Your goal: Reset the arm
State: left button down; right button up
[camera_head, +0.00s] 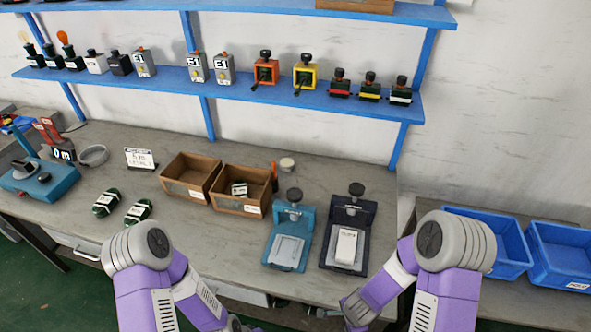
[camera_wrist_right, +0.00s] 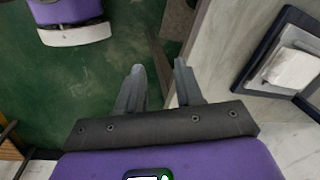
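My right arm (camera_head: 430,270) comes in at the lower right of the head view, bent at the elbow, with its wrist running down to the bottom edge. My right gripper (camera_wrist_right: 158,66) shows in the right wrist view with its two fingers apart and nothing between them, over the green floor beside the bench edge. My left arm (camera_head: 155,275) comes in at the lower left, bent, its wrist at the bottom edge. The left gripper's fingers are below the head view.
The workbench (camera_head: 100,150) holds a teal press (camera_head: 290,235), a dark press (camera_head: 335,260) with a white block (camera_head: 346,246), two wooden boxes (camera_head: 190,178) and two green-and-white parts (camera_head: 105,203). Blue bins (camera_head: 560,255) stand right. A blue shelf (camera_head: 250,90) is behind.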

jog(key=s+a+f+n+g+y+b, duration=0.1)
jog(key=s+a+f+n+y+b, duration=0.2)
jog(key=n, duration=1)
jog(key=s+a+f+b, duration=0.2)
jog(key=s+f, duration=0.2)
jog(key=f, duration=0.2)
jog(key=shift+s+a+f+y, duration=0.3)
jog(key=shift+a+y, duration=0.05)
jog(key=shift+y, duration=0.05)
